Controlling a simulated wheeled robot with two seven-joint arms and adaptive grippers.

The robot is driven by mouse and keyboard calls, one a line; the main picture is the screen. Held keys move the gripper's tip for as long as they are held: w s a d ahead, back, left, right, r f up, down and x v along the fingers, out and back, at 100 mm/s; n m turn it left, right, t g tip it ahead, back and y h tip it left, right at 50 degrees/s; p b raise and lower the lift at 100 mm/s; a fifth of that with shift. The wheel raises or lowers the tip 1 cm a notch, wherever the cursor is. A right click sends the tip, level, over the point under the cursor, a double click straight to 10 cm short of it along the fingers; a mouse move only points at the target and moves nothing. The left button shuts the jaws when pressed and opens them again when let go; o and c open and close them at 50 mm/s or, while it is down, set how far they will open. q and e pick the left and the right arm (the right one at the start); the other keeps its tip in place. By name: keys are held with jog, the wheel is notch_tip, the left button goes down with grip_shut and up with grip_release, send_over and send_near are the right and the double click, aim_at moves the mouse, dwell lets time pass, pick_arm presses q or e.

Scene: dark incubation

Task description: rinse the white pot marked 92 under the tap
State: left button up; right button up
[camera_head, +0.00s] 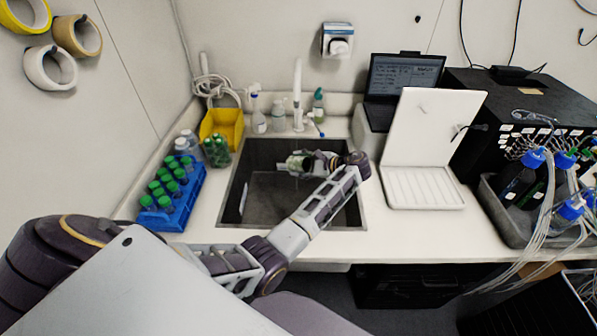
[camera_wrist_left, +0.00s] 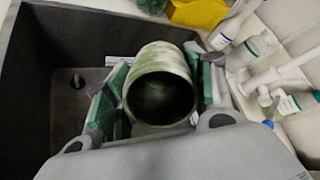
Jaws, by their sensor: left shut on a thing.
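My left gripper (camera_head: 304,162) reaches over the dark sink (camera_head: 275,205) and is shut on a whitish pot with green stains (camera_head: 292,164). In the left wrist view the pot (camera_wrist_left: 162,60) lies tipped between the two fingers (camera_wrist_left: 158,88), its dark round mouth facing the camera. No number 92 can be read on it. The white tap (camera_head: 298,90) stands upright at the sink's back edge, behind the pot; it also shows at the right of the left wrist view (camera_wrist_left: 283,70). Water is not visible. My right gripper is not in view.
Several bottles (camera_head: 278,115) stand along the back edge beside the tap. A yellow bin (camera_head: 222,125) and a blue rack of green-capped tubes (camera_head: 172,197) are left of the sink. A white open device (camera_head: 425,187) and a laptop (camera_head: 402,75) are at the right.

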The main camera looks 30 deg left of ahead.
pick_arm(q)
jog(key=shift+a+f+h, duration=0.15)
jog(key=shift+f+h, duration=0.2)
jog(key=shift+h, duration=0.85)
jog(key=shift+f+h, duration=0.35)
jog(key=shift+h, duration=0.6)
jog(key=shift+f+h, duration=0.35)
jog(key=shift+h, duration=0.6)
jog(key=shift+h, duration=0.3)
jog(key=shift+d+f+h, duration=0.15)
jog(key=shift+f+h, duration=0.15)
jog(key=shift+h, duration=0.55)
jog(key=shift+d+f+h, duration=0.1)
jog(key=shift+f+h, duration=0.2)
jog(key=shift+h, duration=0.55)
jog(key=shift+d+f+h, duration=0.15)
jog(key=shift+f+h, duration=0.05)
jog(key=shift+h, duration=0.55)
jog(key=shift+d+f+h, duration=0.15)
jog(key=shift+f+h, duration=0.05)
jog(key=shift+h, duration=0.55)
